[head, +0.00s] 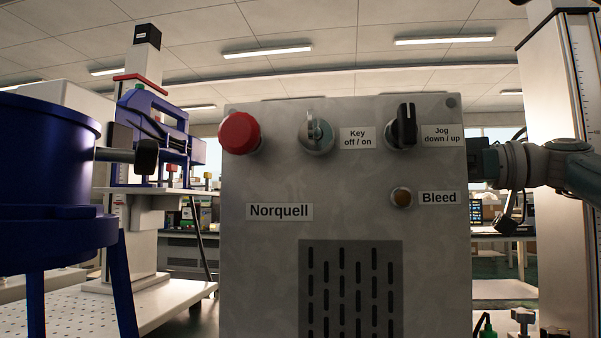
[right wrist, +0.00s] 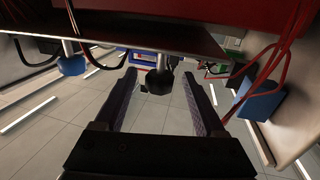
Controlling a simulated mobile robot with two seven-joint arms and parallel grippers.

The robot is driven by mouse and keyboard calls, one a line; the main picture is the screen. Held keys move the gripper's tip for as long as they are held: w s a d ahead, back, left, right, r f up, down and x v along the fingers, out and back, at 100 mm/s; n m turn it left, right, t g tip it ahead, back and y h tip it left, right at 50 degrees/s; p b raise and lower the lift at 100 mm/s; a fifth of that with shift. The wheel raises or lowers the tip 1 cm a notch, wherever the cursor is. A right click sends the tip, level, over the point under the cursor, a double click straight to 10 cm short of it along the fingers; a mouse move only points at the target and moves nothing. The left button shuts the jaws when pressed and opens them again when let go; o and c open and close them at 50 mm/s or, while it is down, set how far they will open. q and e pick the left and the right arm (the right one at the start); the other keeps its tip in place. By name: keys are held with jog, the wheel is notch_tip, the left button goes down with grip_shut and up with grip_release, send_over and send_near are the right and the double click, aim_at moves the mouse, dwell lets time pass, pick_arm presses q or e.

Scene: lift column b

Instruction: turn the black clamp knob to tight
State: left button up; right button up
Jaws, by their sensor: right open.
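In the right wrist view a dark, lobed black knob (right wrist: 159,83) sits on a short metal stem below a dark plate edge. My right gripper (right wrist: 162,75) is open, with one finger on each side of the knob in the picture. Gaps show between the knob and both fingers, and I cannot tell how deep it lies between them. In the head view my right arm comes in from the right and passes behind the grey panel (head: 258,278), which hides its gripper. My left gripper is in neither view.
The panel carries a red button (head: 239,133), a key switch (head: 316,134), a black jog knob (head: 405,126) and a bleed button (head: 402,197). A blue drum (head: 45,165) stands at left. A blue knob (right wrist: 73,65) and red cables (right wrist: 270,68) flank the wrist view.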

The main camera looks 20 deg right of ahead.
jog(key=v, duration=0.9)
jog(key=shift+s+d, duration=0.2)
